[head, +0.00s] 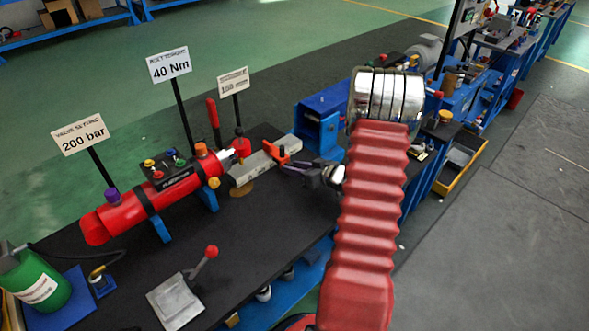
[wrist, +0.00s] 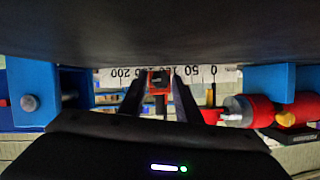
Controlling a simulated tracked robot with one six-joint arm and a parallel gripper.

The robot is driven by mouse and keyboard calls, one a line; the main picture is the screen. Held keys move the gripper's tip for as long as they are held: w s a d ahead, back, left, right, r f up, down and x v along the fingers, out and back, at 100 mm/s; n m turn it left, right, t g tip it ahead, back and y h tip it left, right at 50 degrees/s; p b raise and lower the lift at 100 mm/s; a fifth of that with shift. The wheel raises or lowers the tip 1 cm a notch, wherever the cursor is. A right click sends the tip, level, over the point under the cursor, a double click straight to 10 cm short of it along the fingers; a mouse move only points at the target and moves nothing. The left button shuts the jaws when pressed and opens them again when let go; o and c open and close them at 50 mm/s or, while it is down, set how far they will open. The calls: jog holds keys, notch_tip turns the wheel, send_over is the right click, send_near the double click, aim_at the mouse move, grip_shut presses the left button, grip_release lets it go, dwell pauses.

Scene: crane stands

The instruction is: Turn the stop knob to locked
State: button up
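A red-orange stop (head: 277,152) sits on a pale scale bar (head: 248,168) at the bench's far side. In the wrist view the stop (wrist: 160,79) appears between my two dark fingertips, in front of the scale strip. I cannot tell a separate knob or its locked mark. My gripper (head: 293,166) is at the stop from the right. In the wrist view my gripper (wrist: 159,88) is open, with a finger on each side of the stop and narrow gaps. Contact is not clear. The scale's numbers are upside down there, and the stop covers some.
A red cylinder (head: 165,192) lies left of the scale with yellow, orange and purple caps. Sign cards on posts stand behind it, reading 200 bar and 40 Nm. A red-balled lever (head: 211,251) stands in front. Blue brackets (head: 316,128) flank the scale's right end.

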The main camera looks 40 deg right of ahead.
jog(key=shift+o, duration=1.1)
jog(key=v, duration=1.3)
jog(key=shift+s+r, duration=0.15)
jog(key=shift+s, duration=0.25)
jog(key=shift+w, duration=0.1)
